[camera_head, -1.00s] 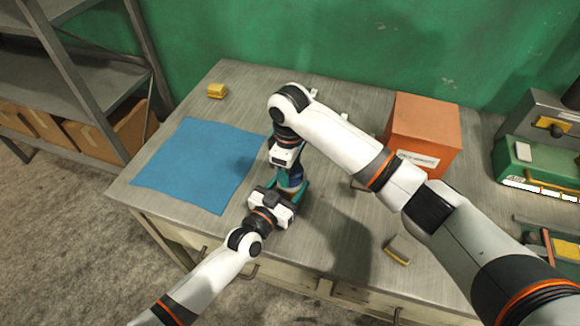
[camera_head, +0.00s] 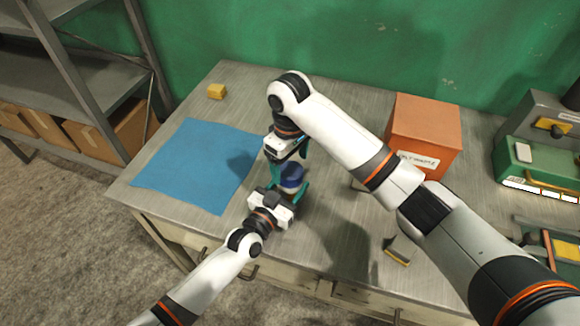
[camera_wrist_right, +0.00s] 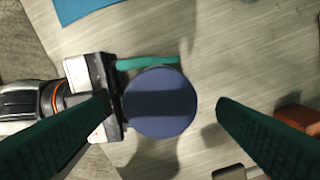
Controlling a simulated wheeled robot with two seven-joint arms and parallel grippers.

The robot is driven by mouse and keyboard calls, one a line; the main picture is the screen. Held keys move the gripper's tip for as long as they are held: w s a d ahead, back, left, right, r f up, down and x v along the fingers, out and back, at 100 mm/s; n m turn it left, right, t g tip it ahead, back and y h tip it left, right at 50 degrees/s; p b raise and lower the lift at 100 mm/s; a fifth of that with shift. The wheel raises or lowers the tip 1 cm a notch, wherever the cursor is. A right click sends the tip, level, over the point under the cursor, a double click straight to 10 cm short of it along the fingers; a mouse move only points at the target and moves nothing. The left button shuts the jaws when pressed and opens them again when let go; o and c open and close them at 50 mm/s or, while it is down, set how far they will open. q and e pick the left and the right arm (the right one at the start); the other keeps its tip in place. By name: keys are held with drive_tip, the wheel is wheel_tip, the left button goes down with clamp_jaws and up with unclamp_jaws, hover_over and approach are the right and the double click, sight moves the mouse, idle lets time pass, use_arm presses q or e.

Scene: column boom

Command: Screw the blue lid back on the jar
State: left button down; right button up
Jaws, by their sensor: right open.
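The jar (camera_head: 291,188) stands upright on the workbench with its blue lid (camera_head: 292,174) on top. In the right wrist view the round lid (camera_wrist_right: 160,103) lies between my right fingers, nearer the left one. Whether its thread is engaged is hidden. My right gripper (camera_head: 289,160) is open just above the lid, and its green fingers (camera_wrist_right: 161,105) show a clear gap on the right side. My left gripper (camera_head: 287,187) comes in low from the front, with its teal fingers closed around the jar's body. One left finger shows beside the lid in the wrist view.
A blue mat (camera_head: 195,165) lies left of the jar, with a yellow block (camera_head: 216,91) behind it. An orange box (camera_head: 424,130) stands right, with a green case (camera_head: 540,165) farther right.

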wheel_tip(320, 180, up, 9)
drive_tip(key=shift+r, duration=0.15)
use_arm(q)
drive_tip(key=shift+c, duration=1.9)
unclamp_jaws()
drive_tip(key=shift+s, duration=0.1)
drive_tip(key=b+v, duration=0.1)
drive_tip(key=v, duration=1.1)
use_arm(e)
drive_tip(key=shift+f, duration=0.6)
